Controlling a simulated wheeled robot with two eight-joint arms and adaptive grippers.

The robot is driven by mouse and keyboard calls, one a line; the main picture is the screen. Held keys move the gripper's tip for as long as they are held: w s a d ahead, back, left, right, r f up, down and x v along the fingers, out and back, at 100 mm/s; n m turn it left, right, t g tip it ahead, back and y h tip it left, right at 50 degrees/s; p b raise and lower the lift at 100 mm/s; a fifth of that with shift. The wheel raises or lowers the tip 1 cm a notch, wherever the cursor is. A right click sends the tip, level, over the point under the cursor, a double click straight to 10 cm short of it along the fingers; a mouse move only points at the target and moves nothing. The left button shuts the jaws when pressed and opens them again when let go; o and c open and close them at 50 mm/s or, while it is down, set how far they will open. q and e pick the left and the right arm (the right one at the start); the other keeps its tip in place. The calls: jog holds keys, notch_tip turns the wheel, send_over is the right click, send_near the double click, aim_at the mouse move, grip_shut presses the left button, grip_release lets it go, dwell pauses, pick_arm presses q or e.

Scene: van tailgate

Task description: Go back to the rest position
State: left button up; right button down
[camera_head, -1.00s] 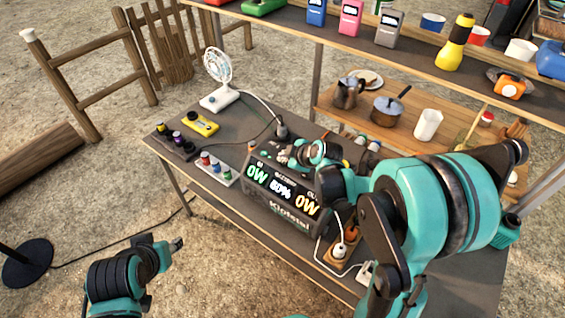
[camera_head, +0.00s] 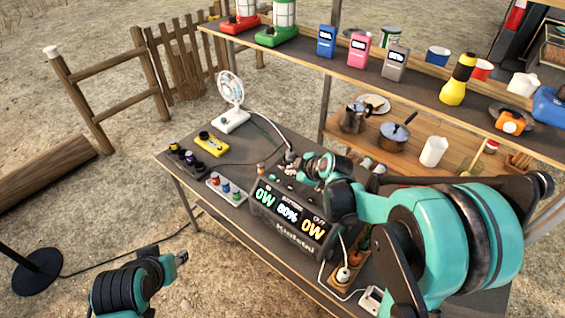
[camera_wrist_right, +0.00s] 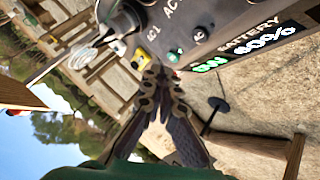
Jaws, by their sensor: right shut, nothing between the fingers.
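My right arm comes in from the right in the head view. Its gripper (camera_head: 303,171) is at the back top edge of the black power station (camera_head: 290,228), partly hidden by its own wrist. In the right wrist view the fingers of this gripper (camera_wrist_right: 161,80) are together and empty, beside the power station's face (camera_wrist_right: 225,38) with its sockets and lit battery readout. My left gripper (camera_head: 180,258) is low at the left, over the ground in front of the table and clear of everything; its fingers are too small to judge.
A shelf (camera_head: 350,72) with boxes and lanterns stands behind. Open ground lies at the left.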

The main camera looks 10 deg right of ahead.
jog(key=s+r+m+g+h+b, duration=0.1)
jog(key=s+m+h+b, duration=0.2)
jog(key=s+m, duration=1)
jog(key=s+b, duration=0.1)
jog(key=s, duration=1.1)
jog(key=shift+g, duration=0.3)
